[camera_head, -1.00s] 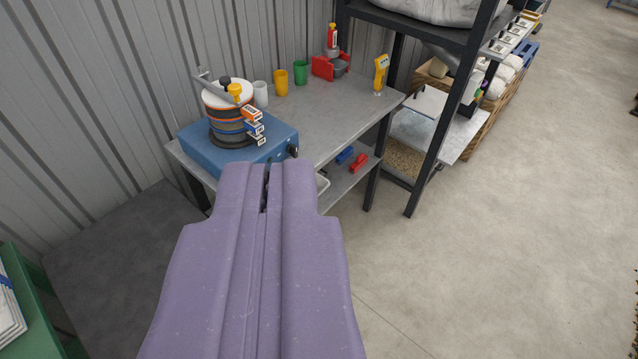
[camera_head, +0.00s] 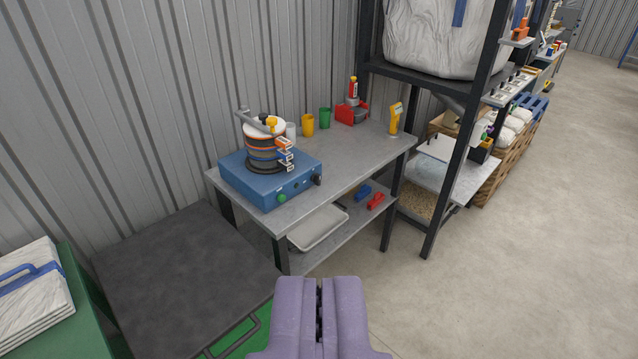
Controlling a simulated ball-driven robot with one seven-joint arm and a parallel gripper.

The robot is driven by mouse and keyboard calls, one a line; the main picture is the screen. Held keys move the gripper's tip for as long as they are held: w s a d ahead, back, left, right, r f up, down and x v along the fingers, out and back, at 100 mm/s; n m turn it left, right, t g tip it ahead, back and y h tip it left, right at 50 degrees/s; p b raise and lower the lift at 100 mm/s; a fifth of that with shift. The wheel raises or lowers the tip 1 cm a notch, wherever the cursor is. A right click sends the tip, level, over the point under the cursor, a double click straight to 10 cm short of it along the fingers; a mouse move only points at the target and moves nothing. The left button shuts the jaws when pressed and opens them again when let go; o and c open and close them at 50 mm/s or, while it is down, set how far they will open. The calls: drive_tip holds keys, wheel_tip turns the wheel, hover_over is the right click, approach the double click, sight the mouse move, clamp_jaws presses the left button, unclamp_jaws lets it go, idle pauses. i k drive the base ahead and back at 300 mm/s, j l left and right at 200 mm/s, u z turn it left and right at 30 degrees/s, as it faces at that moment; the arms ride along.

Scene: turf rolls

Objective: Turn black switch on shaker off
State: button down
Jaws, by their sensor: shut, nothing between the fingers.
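The shaker is a blue box (camera_head: 245,183) on the left end of a grey table (camera_head: 350,165), with a stack of round sieves (camera_head: 264,150) clamped on top. Its front face shows a round green knob (camera_head: 281,198) at the left and a small black switch (camera_head: 317,180) at the right corner. The switch is too small to tell its position. My gripper (camera_head: 319,282), purple, is shut and empty at the bottom of the view. It is apart from the shaker, in front of and below the table top.
On the table stand a white cup, a yellow cup (camera_head: 308,125), a green cup (camera_head: 325,118), a red holder (camera_head: 351,112) and a yellow handheld device (camera_head: 395,118). A white tray (camera_head: 318,228) lies on the lower shelf. A dark shelf post (camera_head: 465,140) stands right. Floor at right is clear.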

sight(316, 177)
drive_tip(key=i+l+u, duration=0.3)
drive_tip(key=i, duration=0.45)
drive_tip(key=i+l+u, duration=0.25)
drive_tip(key=i+l, duration=0.25)
drive_tip(key=i, duration=0.2)
drive_tip(key=i+l+u, duration=0.3)
drive_tip(key=i+l, duration=0.3)
drive_tip(key=i, duration=0.05)
